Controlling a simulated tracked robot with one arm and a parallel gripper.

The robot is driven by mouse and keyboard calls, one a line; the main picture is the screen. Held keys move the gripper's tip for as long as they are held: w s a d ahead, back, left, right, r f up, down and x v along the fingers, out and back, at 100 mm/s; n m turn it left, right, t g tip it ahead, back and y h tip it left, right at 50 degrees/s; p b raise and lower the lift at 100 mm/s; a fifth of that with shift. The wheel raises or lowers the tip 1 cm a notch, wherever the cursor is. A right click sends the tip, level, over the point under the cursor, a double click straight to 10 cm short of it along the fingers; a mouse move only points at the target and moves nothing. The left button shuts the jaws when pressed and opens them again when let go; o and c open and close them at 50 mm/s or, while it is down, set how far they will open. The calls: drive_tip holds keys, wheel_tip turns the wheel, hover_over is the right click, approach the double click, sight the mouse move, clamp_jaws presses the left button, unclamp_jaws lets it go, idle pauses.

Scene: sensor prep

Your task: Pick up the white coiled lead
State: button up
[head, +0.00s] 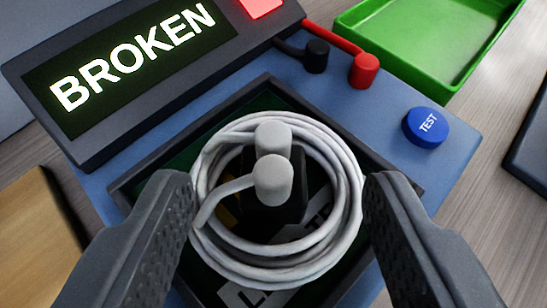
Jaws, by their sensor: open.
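The white coiled lead (342,178) lies in a dark square recess (405,180) of a blue device. Its loops run around a dark block, and two grey plug ends (272,180) stand up in the middle of the coil. My gripper (278,195) is open, with one dark finger at the left side of the coil and the other at the right. The fingertips are very close to the outer loops; I cannot tell whether they touch. Part of the recess floor and a partly covered label are hidden under the coil.
The blue device (450,165) carries a display reading BROKEN (130,60), a blue TEST button (426,127), and a black plug (316,56) and red plug (363,70). A green tray (385,22) is at the top right. A wooden board (38,235) lies at the lower left.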

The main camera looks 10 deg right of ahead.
sight(272, 158)
drive_tip(key=x, duration=0.4)
drive_tip(key=shift+w+b, duration=0.3)
drive_tip(key=shift+a+r, duration=0.1)
clamp_jaws()
drive_tip(key=shift+r, duration=0.1)
